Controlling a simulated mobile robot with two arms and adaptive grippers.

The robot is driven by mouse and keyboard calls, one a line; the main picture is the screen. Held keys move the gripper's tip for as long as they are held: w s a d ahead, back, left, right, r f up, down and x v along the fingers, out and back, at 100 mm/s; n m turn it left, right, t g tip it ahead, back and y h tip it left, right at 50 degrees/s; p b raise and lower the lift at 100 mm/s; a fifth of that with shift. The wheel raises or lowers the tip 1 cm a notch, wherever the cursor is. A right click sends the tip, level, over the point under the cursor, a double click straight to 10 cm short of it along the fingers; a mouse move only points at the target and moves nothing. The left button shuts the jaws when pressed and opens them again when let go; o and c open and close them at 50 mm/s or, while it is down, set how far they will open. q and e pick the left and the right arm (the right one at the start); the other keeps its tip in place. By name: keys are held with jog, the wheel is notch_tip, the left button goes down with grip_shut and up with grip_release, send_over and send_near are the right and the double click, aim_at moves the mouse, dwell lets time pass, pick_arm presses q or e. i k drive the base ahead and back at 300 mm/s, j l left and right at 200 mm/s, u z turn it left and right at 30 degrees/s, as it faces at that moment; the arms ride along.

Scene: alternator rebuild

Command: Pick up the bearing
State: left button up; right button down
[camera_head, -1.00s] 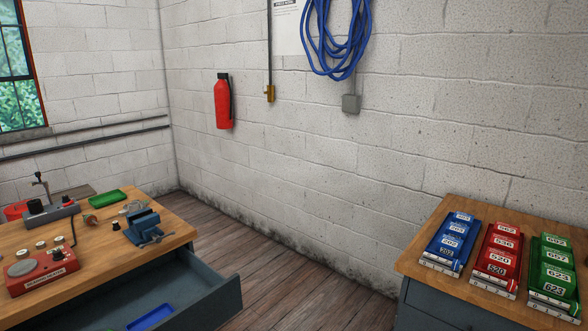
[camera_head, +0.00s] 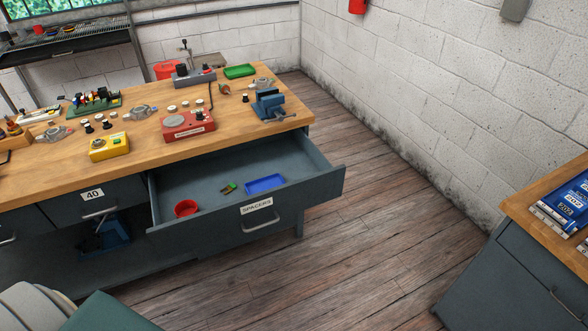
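I cannot pick out the bearing for certain. Several small round parts (camera_head: 185,104) lie on the wooden workbench (camera_head: 45,175) around a red device (camera_head: 189,125); they are too small to tell what they are. Blue boxes (camera_head: 570,200) with number labels, one reading 202 and one 203, lie on the right-hand cabinet top (camera_head: 524,205), cut off by the right edge of the view. Neither of my grippers is in view.
A grey drawer (camera_head: 205,212) labelled SPACERS stands open, holding a red round dish (camera_head: 186,208), small green parts (camera_head: 229,188) and a blue tray (camera_head: 265,183). A blue vise (camera_head: 268,104) sits at the bench corner. Wooden floor (camera_head: 370,220) between bench and cabinet is clear.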

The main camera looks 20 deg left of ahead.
aim_at(98, 142)
jog(key=u, duration=2.05)
jog(key=i+j+z, duration=0.2)
jog(key=z, duration=0.15)
jog(key=i+j+z, duration=0.1)
jog(key=j+z, duration=0.25)
jog(key=i+j+z, duration=0.1)
jog(key=j+z, duration=0.25)
